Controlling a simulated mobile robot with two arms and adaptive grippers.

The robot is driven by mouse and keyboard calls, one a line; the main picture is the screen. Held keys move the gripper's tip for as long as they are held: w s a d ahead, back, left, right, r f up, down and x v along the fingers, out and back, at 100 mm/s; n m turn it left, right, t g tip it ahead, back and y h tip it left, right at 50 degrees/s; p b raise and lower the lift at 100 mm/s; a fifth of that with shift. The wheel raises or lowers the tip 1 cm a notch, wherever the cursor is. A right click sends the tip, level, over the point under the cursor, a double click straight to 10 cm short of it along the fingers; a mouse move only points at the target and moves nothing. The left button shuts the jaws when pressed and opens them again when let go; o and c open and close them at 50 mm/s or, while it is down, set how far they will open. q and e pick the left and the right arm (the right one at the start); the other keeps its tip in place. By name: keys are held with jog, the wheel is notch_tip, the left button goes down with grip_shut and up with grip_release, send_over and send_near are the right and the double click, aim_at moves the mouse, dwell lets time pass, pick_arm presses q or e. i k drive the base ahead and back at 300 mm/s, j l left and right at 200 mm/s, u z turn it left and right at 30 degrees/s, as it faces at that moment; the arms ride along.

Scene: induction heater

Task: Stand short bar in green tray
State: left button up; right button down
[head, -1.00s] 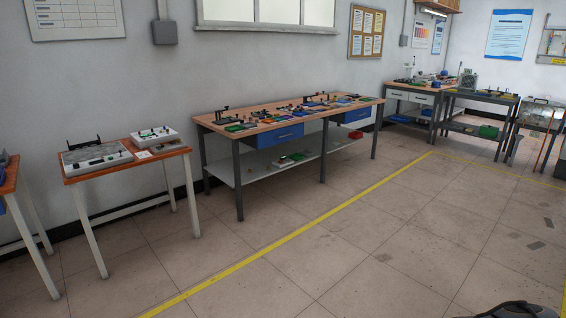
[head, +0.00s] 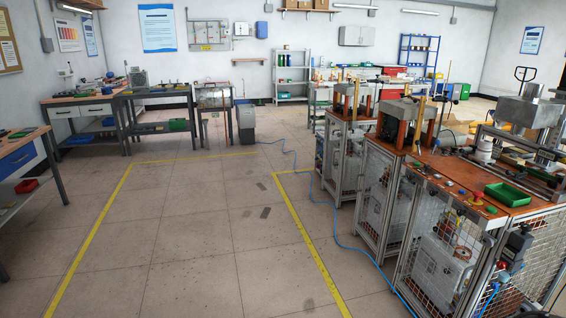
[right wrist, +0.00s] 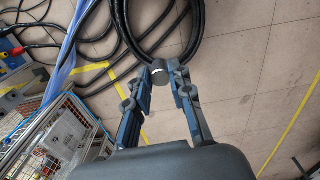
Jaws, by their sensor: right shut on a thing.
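In the right wrist view my right gripper (right wrist: 163,71) is shut on a short bar (right wrist: 160,66). The bar shows as a small grey, round-ended piece between the fingertips, with a bright band across it. The fingers hide part of it, and the floor lies far below. In the head view a green tray (head: 507,194) sits on the orange-brown top of the machine bench at the right. Its inside looks empty. The right gripper is not in the head view, so its distance from the tray cannot be told. My left gripper is in neither view.
Caged machines (head: 440,245) line the right side. A blue cable (head: 325,240) runs along the floor beside them. Workbenches (head: 88,110) stand at the back left. The tiled floor between the yellow lines is clear. Coiled black hoses (right wrist: 195,50) show below the right gripper.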

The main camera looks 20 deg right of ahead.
aim_at(507, 195)
jog(key=i+l+z, duration=0.3)
jog(key=i+z, duration=0.15)
jog(key=i+l+z, duration=0.15)
jog(key=i+z, duration=0.8)
jog(key=i+j, duration=0.05)
